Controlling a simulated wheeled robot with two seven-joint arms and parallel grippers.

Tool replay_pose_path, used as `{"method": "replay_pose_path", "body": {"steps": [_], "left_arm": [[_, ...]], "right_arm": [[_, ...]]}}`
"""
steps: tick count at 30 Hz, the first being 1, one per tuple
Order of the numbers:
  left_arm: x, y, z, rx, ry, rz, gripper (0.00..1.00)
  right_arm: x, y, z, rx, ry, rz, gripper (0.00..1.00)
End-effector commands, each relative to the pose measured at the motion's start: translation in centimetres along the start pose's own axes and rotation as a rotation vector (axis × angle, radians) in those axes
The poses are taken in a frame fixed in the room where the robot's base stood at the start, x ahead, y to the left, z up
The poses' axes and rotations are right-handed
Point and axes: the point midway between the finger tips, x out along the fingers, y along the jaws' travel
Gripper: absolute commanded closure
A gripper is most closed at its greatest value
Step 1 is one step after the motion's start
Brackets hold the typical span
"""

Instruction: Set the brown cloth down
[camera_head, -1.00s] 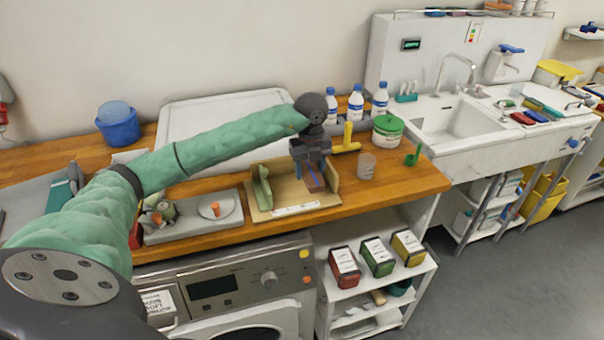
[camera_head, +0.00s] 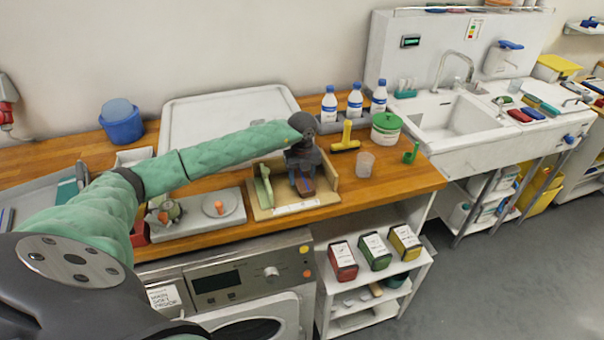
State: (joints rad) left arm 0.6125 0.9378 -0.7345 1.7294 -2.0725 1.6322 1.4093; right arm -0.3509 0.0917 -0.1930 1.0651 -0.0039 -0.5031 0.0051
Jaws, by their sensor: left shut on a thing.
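My left gripper (camera_head: 304,178) points down over a wooden holder with a green piece at its left side and an upright wall at its right. It is shut on the brown cloth (camera_head: 306,187), a small brown piece low between the fingers. The cloth is inside the wooden holder (camera_head: 268,213), between its sides. I cannot tell whether the cloth touches the holder's base. The gripper hides part of the cloth. My right gripper is not in view.
A grey tray (camera_head: 188,226) with small items is left of the holder. A clear cup (camera_head: 365,163), a yellow-handled tool (camera_head: 346,141) and a green-lidded tub (camera_head: 385,128) stand to its right. White bottles (camera_head: 329,107) stand behind. The worktop's right front part (camera_head: 400,190) is clear.

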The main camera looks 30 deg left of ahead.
Motion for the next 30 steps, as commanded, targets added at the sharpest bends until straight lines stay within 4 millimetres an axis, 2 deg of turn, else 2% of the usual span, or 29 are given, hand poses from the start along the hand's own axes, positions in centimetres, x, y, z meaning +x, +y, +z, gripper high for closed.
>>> {"method": "replay_pose_path", "body": {"steps": [13,14,16,30], "left_arm": [[0.39,0.0,0.0,0.0,0.0,0.0,0.7],[0.3,0.0,0.0,0.0,0.0,0.0,0.42],[0.29,0.0,0.0,0.0,0.0,0.0,0.29],[-0.01,-0.01,0.01,0.0,0.0,0.0,0.26]], "right_arm": [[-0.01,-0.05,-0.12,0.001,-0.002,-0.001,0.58],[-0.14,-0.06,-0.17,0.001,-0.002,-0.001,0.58],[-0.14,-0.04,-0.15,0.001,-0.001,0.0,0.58],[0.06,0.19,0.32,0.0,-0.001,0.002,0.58]]}}
